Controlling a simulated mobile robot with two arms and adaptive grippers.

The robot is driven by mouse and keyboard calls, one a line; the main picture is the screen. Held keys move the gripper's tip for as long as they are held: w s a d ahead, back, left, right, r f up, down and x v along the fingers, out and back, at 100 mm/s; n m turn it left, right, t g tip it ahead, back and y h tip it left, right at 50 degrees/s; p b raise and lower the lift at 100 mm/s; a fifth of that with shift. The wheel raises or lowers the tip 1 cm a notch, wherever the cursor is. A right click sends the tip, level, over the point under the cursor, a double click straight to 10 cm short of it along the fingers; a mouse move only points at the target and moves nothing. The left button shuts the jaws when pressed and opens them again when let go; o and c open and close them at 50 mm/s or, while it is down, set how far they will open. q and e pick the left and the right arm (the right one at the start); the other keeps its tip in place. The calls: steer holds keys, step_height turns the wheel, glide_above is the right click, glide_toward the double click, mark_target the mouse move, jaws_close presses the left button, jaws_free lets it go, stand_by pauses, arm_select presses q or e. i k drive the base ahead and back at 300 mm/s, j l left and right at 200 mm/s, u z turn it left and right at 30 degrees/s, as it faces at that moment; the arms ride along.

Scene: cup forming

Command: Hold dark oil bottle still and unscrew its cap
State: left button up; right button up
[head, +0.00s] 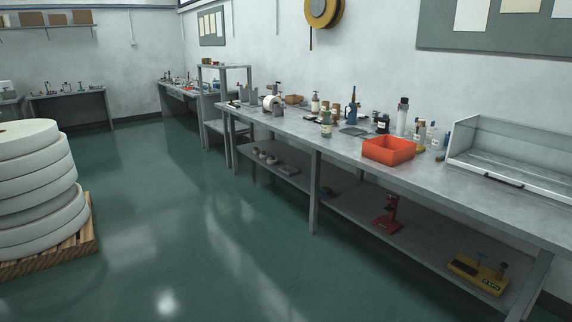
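Several bottles stand on the long grey workbench (480,190) on the right, all small at this distance. A short dark bottle (383,125) with a pale label stands behind the orange bin. A taller dark blue bottle (352,114) with a narrow top stands to its left. I cannot tell for sure which one is the dark oil bottle, and its cap is too small to make out. Neither of my grippers is in view.
The orange bin (389,150) stands near the bench's front edge. A clear-walled metal tray (515,158) is at its right end. A stack of white rolls (35,185) on a wooden pallet (75,240) stands at left. The green floor (190,220) between is clear.

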mark_target(327, 123)
steer(key=i+u, duration=0.15)
steer(key=i, duration=0.75)
steer(key=i+u, duration=0.1)
steer(key=i, duration=0.75)
steer(key=i+l+u, duration=0.15)
steer(key=i, duration=0.75)
steer(key=i+j+z, duration=0.1)
steer(key=i+z, duration=0.2)
steer(key=i, duration=0.3)
steer(key=i+j+z, duration=0.3)
steer(key=i, duration=0.25)
steer(key=i+j+z, duration=0.25)
steer(key=i, duration=0.3)
steer(key=i+j+z, duration=0.3)
steer(key=i+j, duration=0.15)
steer(key=i, duration=0.05)
